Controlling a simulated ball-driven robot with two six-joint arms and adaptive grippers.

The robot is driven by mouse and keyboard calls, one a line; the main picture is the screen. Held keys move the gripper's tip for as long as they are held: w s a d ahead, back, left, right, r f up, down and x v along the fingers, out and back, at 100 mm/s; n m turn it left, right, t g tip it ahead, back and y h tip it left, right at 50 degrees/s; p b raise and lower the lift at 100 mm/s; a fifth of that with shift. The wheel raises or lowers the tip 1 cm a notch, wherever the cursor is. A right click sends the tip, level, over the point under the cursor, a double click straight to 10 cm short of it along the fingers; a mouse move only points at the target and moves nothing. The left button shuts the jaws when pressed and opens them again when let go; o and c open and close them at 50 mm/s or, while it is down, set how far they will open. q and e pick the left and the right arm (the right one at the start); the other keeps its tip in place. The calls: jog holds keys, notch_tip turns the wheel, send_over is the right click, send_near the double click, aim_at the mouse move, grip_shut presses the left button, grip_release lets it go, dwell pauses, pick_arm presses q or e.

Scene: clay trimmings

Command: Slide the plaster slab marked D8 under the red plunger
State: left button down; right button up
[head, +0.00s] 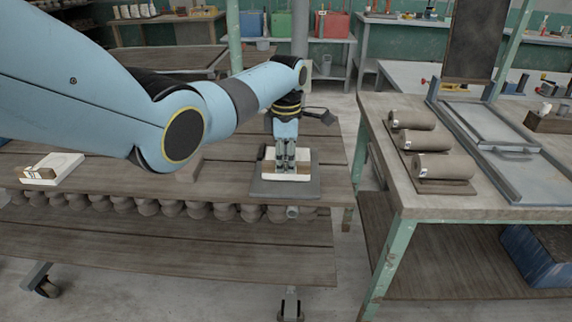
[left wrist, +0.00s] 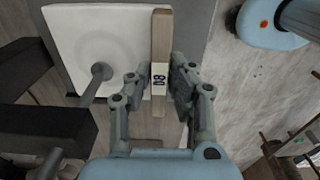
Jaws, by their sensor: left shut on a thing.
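A white slab (head: 285,178) with a wooden strip along one edge lies on a dark grey plate (head: 312,188) on the wooden table. In the left wrist view the strip (left wrist: 161,40) carries the mark D8 and the slab's white face (left wrist: 70,25) is at its left. My left gripper (head: 285,166) points down at the slab; in the left wrist view its fingers (left wrist: 160,84) are shut on the strip. A grey rod with a round end (left wrist: 100,72) shows over the white face; I cannot tell whether it touches. No red plunger is recognisable. My right gripper is out of view.
Another white slab (head: 52,167) with wooden pieces lies at the table's left. Several round brown things (head: 170,208) line up below the tabletop's front edge. A gap of floor separates this table from a bench (head: 450,200) at right, with rolled brown sheets (head: 445,166) and metal frames.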

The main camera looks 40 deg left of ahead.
pick_arm(q)
jog(key=shift+w, duration=0.1)
jog(key=c, duration=1.1)
grip_release()
jog(key=shift+c, duration=0.2)
